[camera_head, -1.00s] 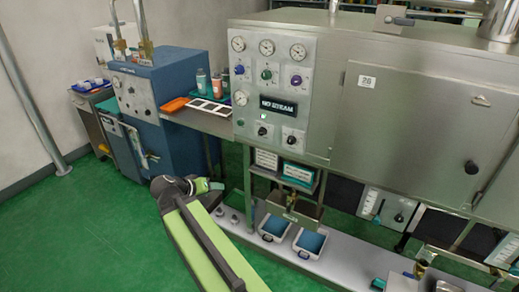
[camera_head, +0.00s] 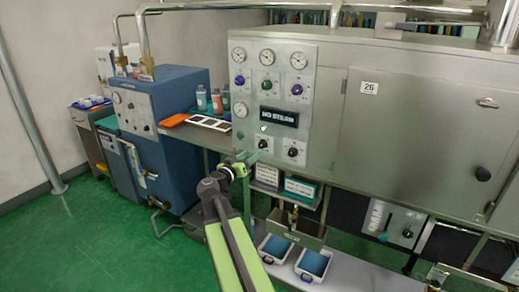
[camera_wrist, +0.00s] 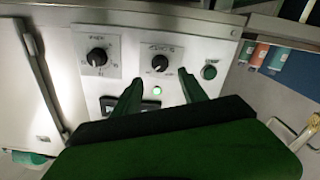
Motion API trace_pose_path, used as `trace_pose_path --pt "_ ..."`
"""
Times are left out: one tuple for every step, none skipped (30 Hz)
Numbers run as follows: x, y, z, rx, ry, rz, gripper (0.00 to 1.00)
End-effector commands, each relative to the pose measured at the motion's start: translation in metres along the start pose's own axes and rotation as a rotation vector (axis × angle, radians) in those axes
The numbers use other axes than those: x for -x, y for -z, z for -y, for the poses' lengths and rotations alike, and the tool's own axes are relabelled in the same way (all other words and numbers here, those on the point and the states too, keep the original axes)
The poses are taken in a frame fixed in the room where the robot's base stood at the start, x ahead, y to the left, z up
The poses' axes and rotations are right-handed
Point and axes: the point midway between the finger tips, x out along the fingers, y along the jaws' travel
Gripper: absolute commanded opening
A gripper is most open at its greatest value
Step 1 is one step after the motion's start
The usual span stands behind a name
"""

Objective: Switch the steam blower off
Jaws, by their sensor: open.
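The steel control panel (camera_head: 270,95) carries gauges, coloured knobs, a dark display (camera_head: 279,116) and two black rotary knobs low down. My gripper (camera_head: 246,160) is at the panel's lower left edge, close to the left black knob (camera_head: 264,144); the right black knob (camera_head: 292,152) is further right. In the wrist view, my open, empty gripper (camera_wrist: 160,88) faces the panel. A lit green lamp (camera_wrist: 157,90) shows between the fingers, with one black knob above it and the other to its left. A green button (camera_wrist: 209,72) lies right of the fingers. Labels are too blurred to read.
A shelf with bottles (camera_head: 217,101) and an orange tray (camera_head: 174,120) lies left of the panel. A blue machine (camera_head: 165,100) stands further left. Blue bins (camera_head: 313,264) sit low under the panel. Green floor is free at the left.

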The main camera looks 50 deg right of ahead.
Motion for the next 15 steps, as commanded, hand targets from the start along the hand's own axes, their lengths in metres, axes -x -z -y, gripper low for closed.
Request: trace_pose_path --pt "-0.015 0.001 0.002 0.000 -0.003 0.001 0.50" --pt "-0.023 0.000 0.001 0.000 -0.003 0.001 0.50" --pt "-0.032 0.001 0.002 0.000 -0.002 0.001 0.50" --pt "-0.038 0.000 0.002 0.000 -0.002 0.001 0.50" --pt "-0.044 0.000 0.001 0.000 -0.003 0.001 0.50" --pt "-0.051 0.000 0.001 0.000 -0.002 0.001 0.50" --pt "-0.056 0.000 0.001 0.000 -0.001 0.001 0.50" --pt "-0.060 0.000 0.001 0.000 -0.001 0.001 0.50" --pt "-0.065 0.000 0.001 0.000 -0.002 0.001 0.50" --pt "-0.068 0.000 0.000 0.000 -0.002 0.001 0.50" --pt "-0.070 0.000 0.000 0.000 -0.001 0.001 0.50" --pt "-0.073 0.000 0.000 0.000 -0.001 0.001 0.50" --pt "-0.074 0.000 0.000 0.000 0.000 0.001 0.50" --pt "-0.074 0.000 0.000 0.000 0.000 0.001 0.50" --pt "-0.075 0.000 0.000 0.000 0.000 0.001 0.50"
